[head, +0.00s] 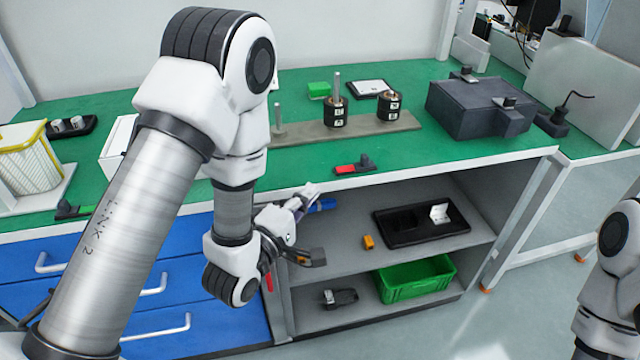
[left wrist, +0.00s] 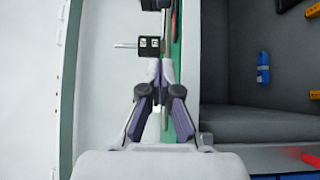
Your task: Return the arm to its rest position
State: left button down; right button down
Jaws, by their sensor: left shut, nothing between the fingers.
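My left arm reaches in from the left in the head view, bent down in front of the bench. My left gripper (head: 308,194) is just off the bench's front edge, at the top of the open shelf bay. In the left wrist view my left gripper (left wrist: 161,78) has its purple-grey fingers together at the tips, with nothing held. Part of my right arm shows at the right edge of the head view; its gripper is out of view.
The green-topped bench (head: 300,172) holds a grey plate (head: 390,128) with posts and black coils, and a dark grey box (head: 470,112). Below, a black tray (head: 395,240) is on the upper shelf and a green crate (head: 440,268) on the lower. Blue drawers (head: 180,270) are left.

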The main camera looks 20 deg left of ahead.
pick_arm(q)
jog(key=shift+s, duration=0.1)
dwell(0.3)
jog(key=s+a+f+m+g+y+p, duration=0.25)
jog(key=s+f+g+p, duration=0.6)
jog(key=f, duration=0.55)
jog(key=s+a+f+m+g, duration=0.1)
jog(key=s+f+m+g, duration=0.3)
jog(key=s+m, duration=0.2)
jog(key=s+a+f+m+g, duration=0.1)
jog(key=s+f+m+g, duration=0.3)
jog(key=s, duration=0.7)
jog(key=m+g, duration=0.1)
jog(key=m, duration=0.1)
jog(key=shift+s+a+f+m+y, duration=0.25)
jog(key=shift+s+f+m+y, duration=0.05)
jog(key=shift+m+y, duration=0.05)
